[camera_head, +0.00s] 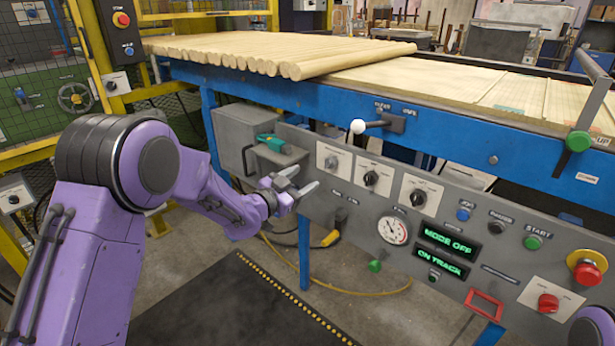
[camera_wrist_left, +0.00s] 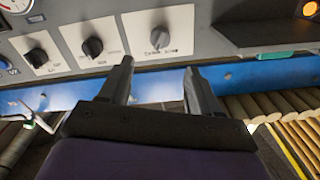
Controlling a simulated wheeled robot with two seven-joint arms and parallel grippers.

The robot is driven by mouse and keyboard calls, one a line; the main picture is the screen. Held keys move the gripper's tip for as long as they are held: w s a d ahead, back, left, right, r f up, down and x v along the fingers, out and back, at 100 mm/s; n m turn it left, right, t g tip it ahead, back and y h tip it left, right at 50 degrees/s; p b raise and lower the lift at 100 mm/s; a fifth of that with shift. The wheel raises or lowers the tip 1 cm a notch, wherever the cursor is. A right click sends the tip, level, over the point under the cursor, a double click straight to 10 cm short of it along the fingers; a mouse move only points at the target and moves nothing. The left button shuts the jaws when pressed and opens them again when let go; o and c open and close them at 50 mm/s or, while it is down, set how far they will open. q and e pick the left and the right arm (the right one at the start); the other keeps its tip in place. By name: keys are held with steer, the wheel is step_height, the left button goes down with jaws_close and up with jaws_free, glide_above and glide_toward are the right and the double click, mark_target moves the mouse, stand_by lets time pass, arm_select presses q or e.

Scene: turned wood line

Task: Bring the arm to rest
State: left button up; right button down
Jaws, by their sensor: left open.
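My left arm (camera_head: 95,240) is purple with dark grey joints and reaches in from the left in the head view. Its gripper (camera_head: 300,183) is open and empty, in front of the left part of the grey control panel (camera_head: 350,215). In the left wrist view the two dark fingers (camera_wrist_left: 155,85) stand apart with nothing between them. Three rotary knobs show there, the closest being the rightmost one (camera_wrist_left: 160,38), beyond the fingers. I cannot tell the exact gap between the fingers and the panel. My right gripper is not in view.
A blue conveyor frame (camera_head: 440,130) carries several turned wood rods (camera_head: 290,52). A lever with a white ball (camera_head: 358,126) sticks out above the panel. The panel has a gauge (camera_head: 393,230), green displays reading MODE OFF and ON TRACK, and a red emergency button (camera_head: 587,268). A dark mat (camera_head: 235,300) lies below.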

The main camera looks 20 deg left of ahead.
arm_select(q)
steer(key=s+a+f+n+g+y, duration=0.2)
steer(key=s+f+n+g+y, duration=0.4)
steer(key=s+f, duration=0.95)
steer(key=s+a+f+n+g+y, duration=0.3)
steer(key=s+f+n, duration=0.5)
steer(key=s+f, duration=0.7)
steer(key=s+f+g, duration=0.3)
steer(key=s, duration=0.5)
steer(key=s+f+g, duration=0.2)
steer(key=s+f, duration=0.2)
steer(key=s, duration=0.4)
step_height(320, 180, up, 16)
steer(key=p, duration=1.5)
steer(key=shift+w+d+r+y+p, duration=0.15)
steer(key=shift+w+d+y+p, duration=0.2)
steer(key=shift+w, duration=0.1)
